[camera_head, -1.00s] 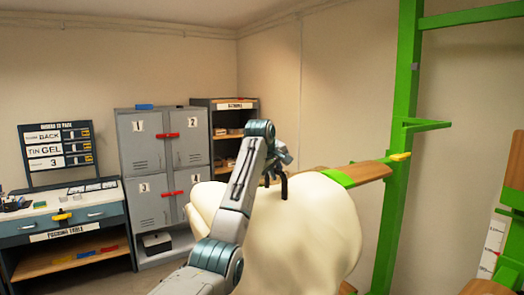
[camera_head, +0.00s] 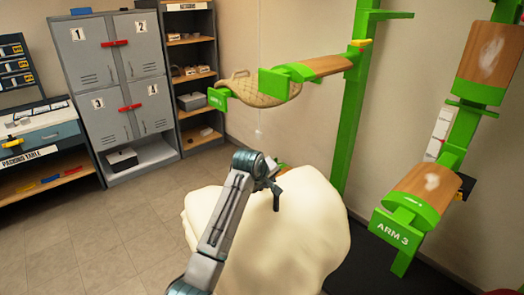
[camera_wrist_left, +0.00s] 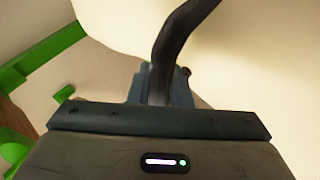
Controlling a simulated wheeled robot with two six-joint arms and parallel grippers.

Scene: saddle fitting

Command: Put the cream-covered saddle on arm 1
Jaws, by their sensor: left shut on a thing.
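The cream-covered saddle (camera_head: 300,235) hangs low in front of me in the head view, a bulky pale shape with a dark handle on top. My left gripper (camera_head: 272,184) is at this handle and shut on it. The left wrist view shows the dark curved handle (camera_wrist_left: 172,50) rising from between the jaws, with cream cover (camera_wrist_left: 245,65) behind. A green-and-wood rack arm (camera_head: 325,68) projects from a green post above and beyond the saddle; its small end label is hard to read. The saddle's underside is hidden. My right gripper is not in view.
A tan quilted item (camera_head: 250,90) is by the upper rack arm. The rack arm marked ARM 3 (camera_head: 392,232) stands at right, with another wooden arm (camera_head: 492,55) above. Grey lockers (camera_head: 112,85), a shelf (camera_head: 190,75) and the packing table (camera_head: 45,150) stand left. Floor at left is clear.

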